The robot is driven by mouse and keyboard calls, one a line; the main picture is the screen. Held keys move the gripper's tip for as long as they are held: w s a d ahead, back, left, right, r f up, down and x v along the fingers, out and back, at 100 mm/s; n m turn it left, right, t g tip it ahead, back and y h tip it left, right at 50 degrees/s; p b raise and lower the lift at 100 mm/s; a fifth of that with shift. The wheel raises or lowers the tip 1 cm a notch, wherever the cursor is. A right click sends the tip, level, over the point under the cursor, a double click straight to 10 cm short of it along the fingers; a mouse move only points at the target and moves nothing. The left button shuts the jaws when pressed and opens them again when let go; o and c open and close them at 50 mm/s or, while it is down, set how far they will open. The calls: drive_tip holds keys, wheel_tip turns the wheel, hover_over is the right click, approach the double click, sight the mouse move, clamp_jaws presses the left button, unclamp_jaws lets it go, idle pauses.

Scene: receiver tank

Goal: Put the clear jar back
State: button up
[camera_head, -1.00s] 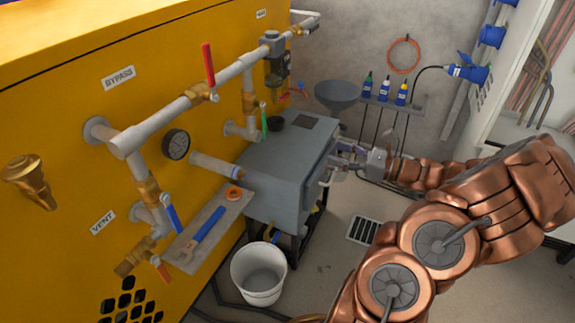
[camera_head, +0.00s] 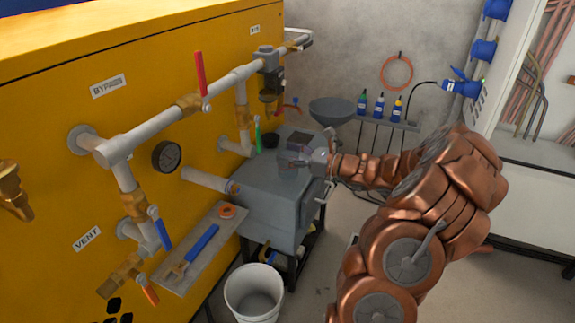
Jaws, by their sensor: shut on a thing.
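My gripper (camera_head: 299,162) is over the top of the grey tank (camera_head: 262,196), near its right side. It is shut on a small, see-through thing that looks like the clear jar (camera_head: 289,166). The jar is faint against the grey top. I cannot tell whether it touches the tank or hangs just above it. A black round cap or cup (camera_head: 270,140) stands at the back of the tank top, left of a dark square panel (camera_head: 300,141).
A yellow wall (camera_head: 60,180) with pipes and valves is on the left. A white bucket (camera_head: 254,292) stands below. A funnel (camera_head: 331,110) and several bottles are behind.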

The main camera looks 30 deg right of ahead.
drive_tip(key=shift+w+a+f, duration=0.15)
drive_tip(key=shift+w+f, duration=0.15)
drive_tip(key=shift+w, duration=0.05)
drive_tip(key=shift+s+f+b, duration=0.1)
drive_tip(key=shift+f+b, duration=0.85)
drive_tip(key=shift+f, duration=0.5)
drive_tip(key=shift+f, duration=0.2)
drive_tip(key=o, duration=1.4)
drive_tip(key=shift+o, duration=0.2)
drive_tip(key=shift+s+r, duration=0.1)
drive_tip(key=shift+r, duration=0.15)
drive_tip(key=p+v, duration=0.3)
drive_tip(key=v, duration=0.9)
